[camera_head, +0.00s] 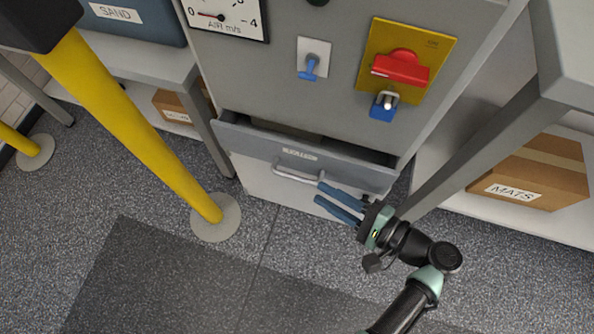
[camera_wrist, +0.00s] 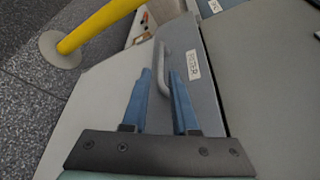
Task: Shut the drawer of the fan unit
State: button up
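The fan unit (camera_head: 260,85) is a grey cabinet with a gauge and switches on its front. Its drawer (camera_head: 345,170) is low down and stands partly open, with a dark gap behind its labelled front. The drawer has a light bar handle (camera_head: 292,178), which also shows in the wrist view (camera_wrist: 162,55). My gripper (camera_head: 318,192) has two blue fingers, apart, at the right end of the handle. In the wrist view the handle's near end appears between the fingers (camera_wrist: 161,72); I cannot tell whether they touch it.
A yellow post (camera_head: 140,125) on a round base stands left of the unit. A bench leg (camera_head: 475,150) and a cardboard box marked MATS (camera_head: 535,180) are at the right. A blue SAND bin (camera_head: 135,22) is at the upper left.

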aim_at(295, 176)
jog(key=b+x, duration=0.1)
jog(key=x, duration=0.7)
jog(key=shift+w+a+f+b, duration=0.1)
jog(key=shift+w+a+b, duration=0.15)
jog(key=shift+b, duration=0.15)
grip_shut()
jog(key=shift+d, duration=0.1)
dwell(0.8)
